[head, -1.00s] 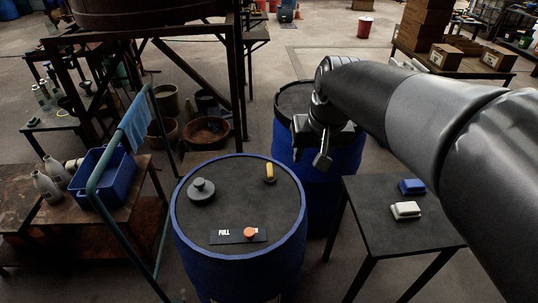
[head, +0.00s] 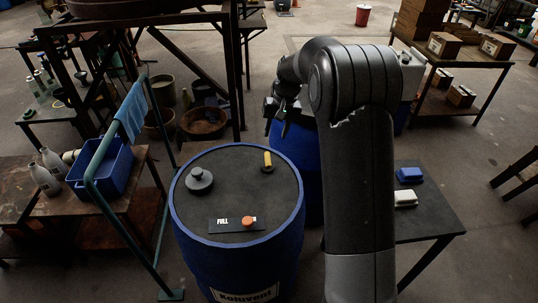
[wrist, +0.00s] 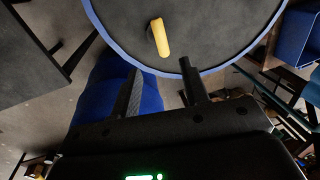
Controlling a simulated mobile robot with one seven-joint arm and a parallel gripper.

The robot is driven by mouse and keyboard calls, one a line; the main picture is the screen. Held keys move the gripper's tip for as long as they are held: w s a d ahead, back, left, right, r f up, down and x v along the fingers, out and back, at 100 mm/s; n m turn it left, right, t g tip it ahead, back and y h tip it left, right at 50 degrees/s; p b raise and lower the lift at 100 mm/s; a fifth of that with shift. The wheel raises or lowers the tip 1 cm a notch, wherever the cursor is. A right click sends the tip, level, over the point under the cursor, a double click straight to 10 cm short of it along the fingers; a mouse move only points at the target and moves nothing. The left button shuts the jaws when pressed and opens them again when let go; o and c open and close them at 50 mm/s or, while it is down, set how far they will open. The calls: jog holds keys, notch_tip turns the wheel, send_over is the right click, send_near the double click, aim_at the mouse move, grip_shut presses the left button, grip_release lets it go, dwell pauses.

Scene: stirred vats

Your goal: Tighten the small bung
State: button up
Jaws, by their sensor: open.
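A blue drum (head: 180,218) with a dark top stands in front of me. On its top, towards the back right, is a small fitting with an upright yellow grip (head: 267,160), which I take for the small bung; its base is partly hidden. The yellow grip (wrist: 159,37) also shows in the wrist view, beyond my fingertips. A larger grey bung (head: 199,181) sits at the left of the top. My gripper (head: 277,116) is open and empty behind the drum's back right rim, apart from the yellow grip. In the wrist view its fingers (wrist: 162,82) are spread.
A plate marked FULL (head: 225,225) with an orange knob (head: 248,221) lies on the drum top. A second blue drum (head: 297,152) stands behind. A side table (head: 432,222) at right holds a blue and a white block. A green rail (head: 91,185) stands at left.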

aim_at(268, 157)
jog(key=f, duration=0.3)
jog(key=a+f, duration=0.1)
jog(key=f, duration=0.3)
jog(key=a+f, duration=0.1)
jog(key=f, duration=0.3)
jog(key=shift+w+a+f, duration=0.1)
jog(key=shift+w+f, duration=0.15)
grip_shut()
